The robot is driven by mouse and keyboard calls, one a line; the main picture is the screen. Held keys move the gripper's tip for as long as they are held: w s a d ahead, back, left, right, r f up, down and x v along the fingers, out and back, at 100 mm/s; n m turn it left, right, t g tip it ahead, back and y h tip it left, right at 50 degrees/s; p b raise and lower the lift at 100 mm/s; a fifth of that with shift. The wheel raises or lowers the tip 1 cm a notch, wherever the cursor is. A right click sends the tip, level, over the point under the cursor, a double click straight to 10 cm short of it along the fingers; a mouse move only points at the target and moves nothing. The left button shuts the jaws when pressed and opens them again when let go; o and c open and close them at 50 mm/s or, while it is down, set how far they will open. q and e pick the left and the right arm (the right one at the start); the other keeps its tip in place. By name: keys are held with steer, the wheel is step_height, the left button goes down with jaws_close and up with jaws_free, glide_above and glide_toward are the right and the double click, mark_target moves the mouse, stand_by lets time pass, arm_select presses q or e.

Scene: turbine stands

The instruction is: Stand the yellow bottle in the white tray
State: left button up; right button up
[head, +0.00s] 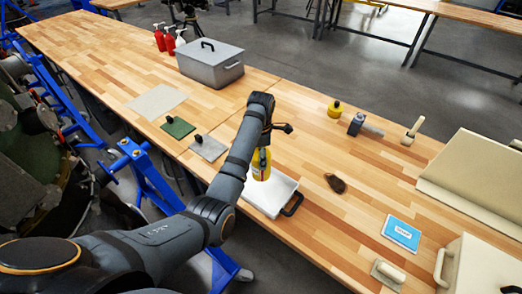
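The yellow bottle (261,168) is upright over the back left part of the white tray (264,203). I cannot tell whether its base touches the tray floor. My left gripper (264,150) points down from above and is shut on the bottle's upper part, which the fingers and wrist partly hide. The white tray lies on the wooden table and has a black handle at its right. My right gripper is not in view.
A green pad (178,127) and grey pad (208,148) lie left of the arm. A brown object (336,183) and blue-white box (401,233) lie right of the tray.

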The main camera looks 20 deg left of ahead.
mark_target(262, 176)
arm_select(q)
step_height(262, 176, down, 7)
steer(key=shift+w+f+b, duration=0.1)
steer(key=shift+f+b, duration=0.05)
steer(key=shift+b, duration=0.4)
steer(key=shift+f, duration=0.35)
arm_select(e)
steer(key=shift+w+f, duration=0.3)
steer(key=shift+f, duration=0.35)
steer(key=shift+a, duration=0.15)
arm_select(q)
steer(key=shift+f, duration=0.3)
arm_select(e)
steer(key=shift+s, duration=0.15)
arm_select(q)
steer(key=o, duration=1.8)
steer(key=shift+c, duration=0.2)
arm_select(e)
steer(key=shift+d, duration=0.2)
